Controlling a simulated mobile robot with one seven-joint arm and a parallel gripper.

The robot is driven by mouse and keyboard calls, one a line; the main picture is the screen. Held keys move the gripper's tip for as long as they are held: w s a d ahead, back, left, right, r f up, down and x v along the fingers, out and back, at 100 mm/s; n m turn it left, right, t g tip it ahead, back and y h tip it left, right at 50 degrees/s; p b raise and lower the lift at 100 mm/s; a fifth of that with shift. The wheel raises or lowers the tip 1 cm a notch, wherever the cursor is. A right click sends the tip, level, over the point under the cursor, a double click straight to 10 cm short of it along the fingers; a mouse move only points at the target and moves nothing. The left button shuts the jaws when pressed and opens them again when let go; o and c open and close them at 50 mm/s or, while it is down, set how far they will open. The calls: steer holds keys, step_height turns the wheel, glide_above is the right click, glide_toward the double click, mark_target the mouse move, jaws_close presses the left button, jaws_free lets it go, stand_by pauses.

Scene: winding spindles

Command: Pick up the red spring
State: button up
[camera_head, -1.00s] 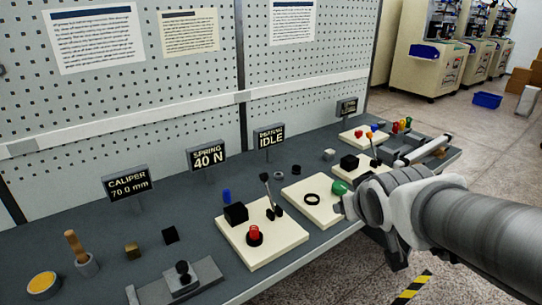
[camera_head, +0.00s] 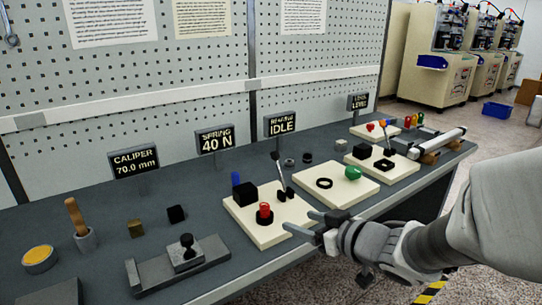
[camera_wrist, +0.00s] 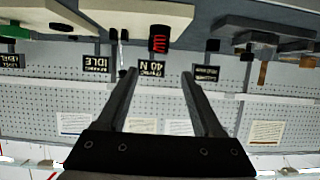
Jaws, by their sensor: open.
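The red spring (camera_head: 264,210) stands upright in a dark ring on a cream board (camera_head: 246,232) in the head view. In the wrist view, which is upside down, the red spring (camera_wrist: 158,44) shows near the top, ahead of the fingers and roughly between their lines. My gripper (camera_head: 301,223) is open and empty, just right of the spring and apart from it. Its two fingers also show in the wrist view (camera_wrist: 160,80), with nothing between them.
A black block (camera_head: 245,193), a blue cylinder (camera_head: 236,178) and a dark upright lever (camera_head: 281,180) stand close to the spring. A second cream board (camera_head: 340,195) carries a black ring and a green piece. A grey fixture (camera_head: 186,255) lies at the left front.

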steer(key=p, duration=0.4)
glide_toward(267, 209)
steer(key=x, duration=0.5)
steer(key=shift+f, duration=0.2)
steer(key=shift+w+a+b, duration=0.3)
steer(key=shift+w+b, duration=0.15)
steer(key=b+x, duration=0.2)
steer(key=x, duration=0.2)
steer(key=shift+w+f, duration=0.1)
steer(key=shift+f, duration=0.05)
steer(key=shift+w+a+b, duration=0.3)
steer(key=shift+w+b, duration=0.05)
steer(key=shift+w, duration=0.1)
jaws_close()
